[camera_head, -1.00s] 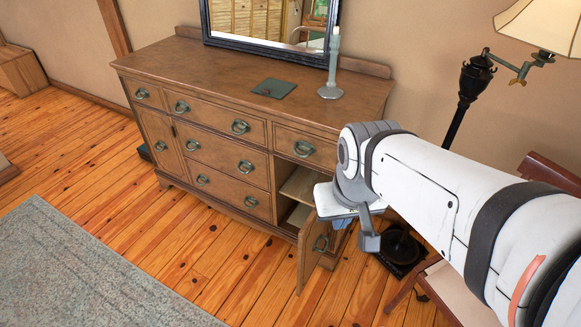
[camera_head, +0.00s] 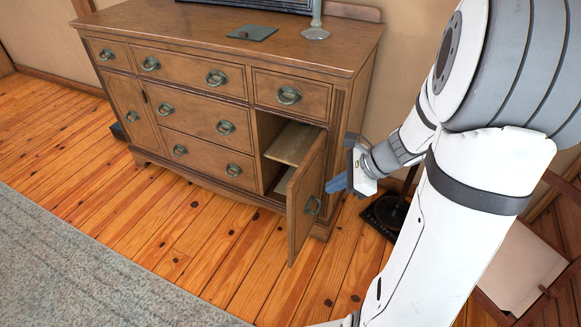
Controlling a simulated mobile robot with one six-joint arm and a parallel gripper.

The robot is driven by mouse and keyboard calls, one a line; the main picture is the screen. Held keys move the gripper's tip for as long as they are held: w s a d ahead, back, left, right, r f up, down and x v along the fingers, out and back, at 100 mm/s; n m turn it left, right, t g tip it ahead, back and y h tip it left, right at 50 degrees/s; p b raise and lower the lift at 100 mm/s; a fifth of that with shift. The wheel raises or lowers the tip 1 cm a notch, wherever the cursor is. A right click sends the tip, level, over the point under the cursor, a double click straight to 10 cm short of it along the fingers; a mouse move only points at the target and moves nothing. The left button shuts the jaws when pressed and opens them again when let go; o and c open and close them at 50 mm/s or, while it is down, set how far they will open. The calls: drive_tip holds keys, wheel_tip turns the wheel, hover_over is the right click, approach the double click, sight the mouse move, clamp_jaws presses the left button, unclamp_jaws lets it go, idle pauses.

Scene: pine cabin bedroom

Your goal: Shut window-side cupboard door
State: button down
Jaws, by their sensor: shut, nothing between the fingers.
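The wooden cupboard door (camera_head: 306,195) at the right end of the dresser (camera_head: 190,168) stands wide open, swung out toward me, with a ring handle (camera_head: 313,206) on its outer face. The open compartment (camera_head: 287,150) shows a pale inner shelf. My gripper (camera_head: 337,184), with blue fingers, is shut and empty. It is just to the right of the door, on its outer side, at about handle height. I cannot tell whether the fingertips touch the door.
A dark lamp base (camera_head: 390,214) stands on the floor behind my gripper. A chair with a pale seat (camera_head: 520,268) is at the lower right. A candlestick (camera_head: 316,28) stands on the dresser top. Wood floor in front of the door is clear, with a rug (camera_head: 90,265) at lower left.

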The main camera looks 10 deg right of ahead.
drive_tip(key=w+d+f+m+t+b, duration=0.1)
drive_tip(key=w+d+f+m+b, duration=0.1)
drive_tip(key=d+f+m, duration=0.3)
drive_tip(key=shift+n, duration=0.3)
drive_tip(key=shift+w+a+f+b, duration=0.65)
drive_tip(key=shift+w+a+f, duration=0.55)
drive_tip(key=shift+a, duration=0.55)
drive_tip(key=shift+w+a+f+b, duration=0.6)
drive_tip(key=shift+w+a+f, duration=0.55)
drive_tip(key=shift+a, duration=0.55)
drive_tip(key=shift+w+a+f+b, duration=0.65)
drive_tip(key=shift+w+a+f, duration=0.55)
drive_tip(key=shift+a, duration=0.55)
drive_tip(key=shift+s+f+t, duration=0.1)
drive_tip(key=shift+f+t, duration=0.05)
drive_tip(key=shift+t, duration=0.15)
